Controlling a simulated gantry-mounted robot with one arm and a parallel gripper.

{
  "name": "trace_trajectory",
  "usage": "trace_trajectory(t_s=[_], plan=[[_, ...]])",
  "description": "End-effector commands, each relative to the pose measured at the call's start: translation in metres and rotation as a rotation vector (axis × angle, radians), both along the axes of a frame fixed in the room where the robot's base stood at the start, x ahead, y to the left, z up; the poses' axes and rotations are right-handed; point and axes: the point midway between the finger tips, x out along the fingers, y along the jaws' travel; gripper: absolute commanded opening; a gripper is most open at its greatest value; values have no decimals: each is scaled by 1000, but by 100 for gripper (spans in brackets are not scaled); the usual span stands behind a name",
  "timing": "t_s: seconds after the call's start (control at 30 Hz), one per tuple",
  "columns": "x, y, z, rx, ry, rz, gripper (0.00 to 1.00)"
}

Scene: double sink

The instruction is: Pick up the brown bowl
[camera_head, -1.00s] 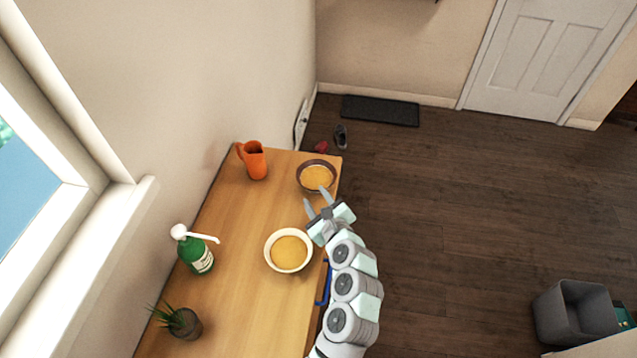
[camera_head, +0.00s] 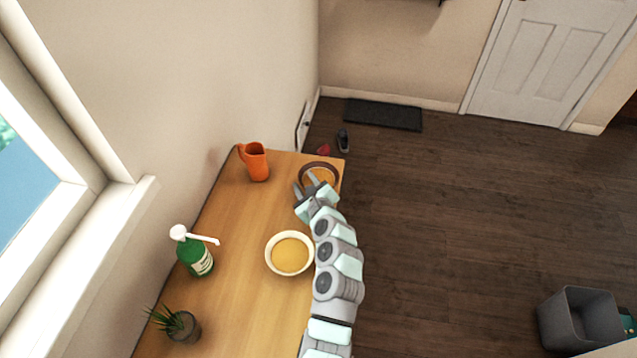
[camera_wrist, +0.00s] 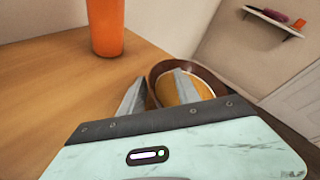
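The brown bowl (camera_head: 319,166) stands upright near the far right corner of the wooden table, with an orange-tan inside. My gripper (camera_head: 307,183) is at its near left side and hides part of it. In the wrist view the brown bowl (camera_wrist: 158,72) lies ahead, and my gripper (camera_wrist: 158,92) is open. One finger is outside the bowl's left rim and the other overlaps its inside. No contact with the rim can be made out.
A cream bowl (camera_head: 290,235) stands on the table (camera_head: 235,290) beside my arm. An orange pitcher (camera_head: 255,163) stands left of the brown bowl. A green soap bottle (camera_head: 197,259) and a potted plant (camera_head: 183,326) are farther left and nearer. The table's right edge is close to the bowl.

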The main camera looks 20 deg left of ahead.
Motion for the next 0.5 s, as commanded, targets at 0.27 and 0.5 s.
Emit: trace_trajectory(t_s=[0.27, 0.5], plan=[[-1, 0, -1, -1, 1, 0, 24], [-1, 0, -1, -1, 3, 0, 4]])
